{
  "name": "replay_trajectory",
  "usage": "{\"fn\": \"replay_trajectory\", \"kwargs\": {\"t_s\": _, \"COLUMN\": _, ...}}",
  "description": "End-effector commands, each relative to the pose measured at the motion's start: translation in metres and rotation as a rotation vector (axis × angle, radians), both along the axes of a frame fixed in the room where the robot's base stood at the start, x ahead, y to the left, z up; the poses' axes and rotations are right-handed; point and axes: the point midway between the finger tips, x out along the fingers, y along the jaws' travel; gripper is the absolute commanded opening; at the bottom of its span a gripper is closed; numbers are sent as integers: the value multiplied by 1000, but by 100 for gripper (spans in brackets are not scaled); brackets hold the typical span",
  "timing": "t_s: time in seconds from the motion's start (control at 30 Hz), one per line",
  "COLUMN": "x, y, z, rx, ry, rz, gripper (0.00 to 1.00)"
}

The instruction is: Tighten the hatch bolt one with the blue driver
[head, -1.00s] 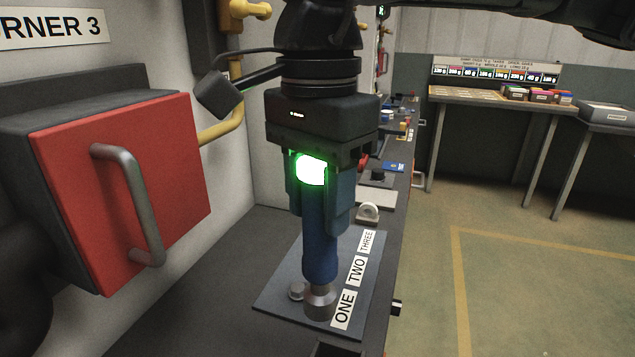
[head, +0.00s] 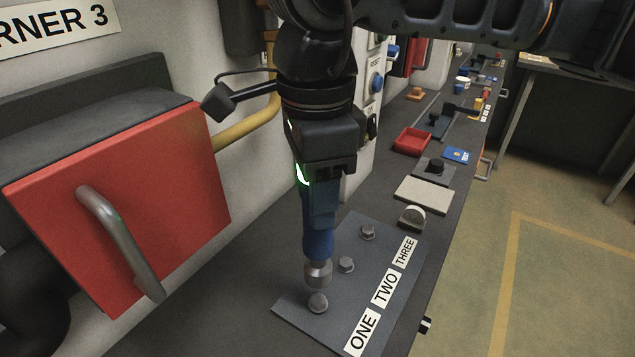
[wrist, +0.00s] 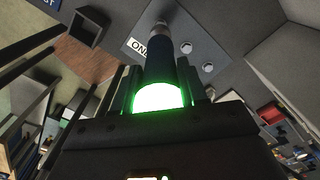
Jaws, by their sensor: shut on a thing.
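My gripper (head: 318,212) is shut on the blue driver (head: 318,238), which hangs nearly upright with its metal socket (head: 318,274) down. In the wrist view the driver (wrist: 160,62) points away, with a bright green light at its near end. The hatch plate (head: 300,305) is grey, labelled ONE, TWO and THREE. Bolt one (head: 317,302) shows just below the socket in the head view. The socket looks very near it, but I cannot tell whether they touch. Bolt two (head: 346,265) and bolt three (head: 367,232) stand further along the plate.
A red box door with a grey handle (head: 120,240) stands close on the left. The bench's right edge borders open floor.

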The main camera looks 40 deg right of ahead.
Motion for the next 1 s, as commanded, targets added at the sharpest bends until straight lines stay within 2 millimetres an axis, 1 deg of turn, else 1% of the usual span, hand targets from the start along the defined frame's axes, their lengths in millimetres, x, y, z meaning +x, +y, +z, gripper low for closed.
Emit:
{"fn": "replay_trajectory", "kwargs": {"t_s": 0.5, "x": 1, "y": 0, "z": -3, "rx": 0, "ry": -3, "rz": -4, "gripper": 0}}
{"fn": "replay_trajectory", "kwargs": {"t_s": 0.9, "x": 1, "y": 0, "z": -45, "rx": 0, "ry": -2, "rz": -4, "gripper": 0}}
{"fn": "replay_trajectory", "kwargs": {"t_s": 1.0, "x": 1, "y": 0, "z": -52, "rx": 0, "ry": -2, "rz": -4, "gripper": 0}}
